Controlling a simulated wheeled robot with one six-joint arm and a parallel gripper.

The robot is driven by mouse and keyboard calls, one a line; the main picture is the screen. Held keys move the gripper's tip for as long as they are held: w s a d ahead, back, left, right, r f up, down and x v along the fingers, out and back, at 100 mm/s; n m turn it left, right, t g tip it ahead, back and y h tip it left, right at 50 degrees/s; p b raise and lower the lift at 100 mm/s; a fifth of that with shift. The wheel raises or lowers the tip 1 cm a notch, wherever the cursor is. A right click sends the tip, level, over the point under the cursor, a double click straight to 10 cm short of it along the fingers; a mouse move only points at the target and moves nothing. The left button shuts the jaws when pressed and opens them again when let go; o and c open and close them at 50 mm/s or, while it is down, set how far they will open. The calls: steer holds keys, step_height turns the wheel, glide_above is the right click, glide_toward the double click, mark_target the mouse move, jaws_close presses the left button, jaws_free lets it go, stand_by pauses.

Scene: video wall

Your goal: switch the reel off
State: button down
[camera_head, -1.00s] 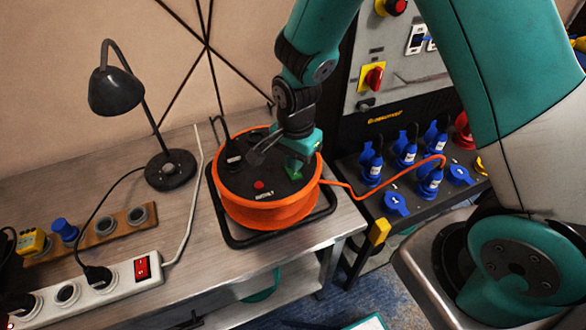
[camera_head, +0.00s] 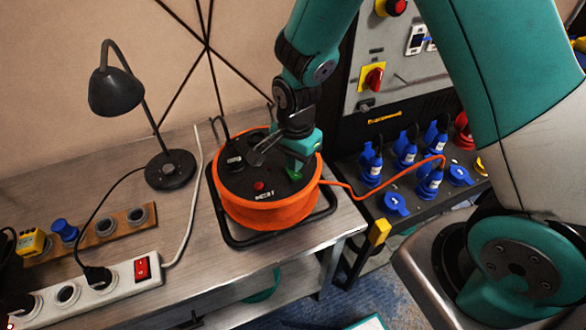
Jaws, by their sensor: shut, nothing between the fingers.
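The orange cable reel (camera_head: 268,212) lies flat in a black frame on the grey table, with a black top face. A small red button (camera_head: 259,186) sits near the front of that face, beside white lettering. A black plug (camera_head: 235,160) stands in the reel's top at the left. My gripper (camera_head: 256,158) is above the reel's top, behind the red button and right of the plug. Its fingers are shut and empty, pointing left. It is small and dark, so I cannot tell whether it touches the reel. A green spot shows under my gripper's body.
A black desk lamp (camera_head: 172,170) stands left of the reel. A white power strip (camera_head: 125,282) with a red switch (camera_head: 142,268) lies at the front left. An orange cable runs right to a black panel with blue plugs (camera_head: 405,155).

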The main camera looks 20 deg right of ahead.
steer(key=shift+f+b, duration=0.95)
steer(key=shift+f, duration=0.35)
stand_by(1.0)
steer(key=shift+r, duration=0.1)
step_height(320, 180, up, 7)
steer(key=p, duration=0.6)
stand_by(0.5)
steer(key=s+a+r+n+y, duration=0.2)
steer(key=s+r+n, duration=0.7)
steer(key=r, duration=0.2)
steer(key=s+a+r+n+y, duration=0.2)
steer(key=s+r+n, duration=0.7)
steer(key=r+n, duration=0.1)
steer(key=shift+s+a+r, duration=0.2)
steer(key=shift+s+r, duration=0.1)
steer(key=shift+r, duration=0.15)
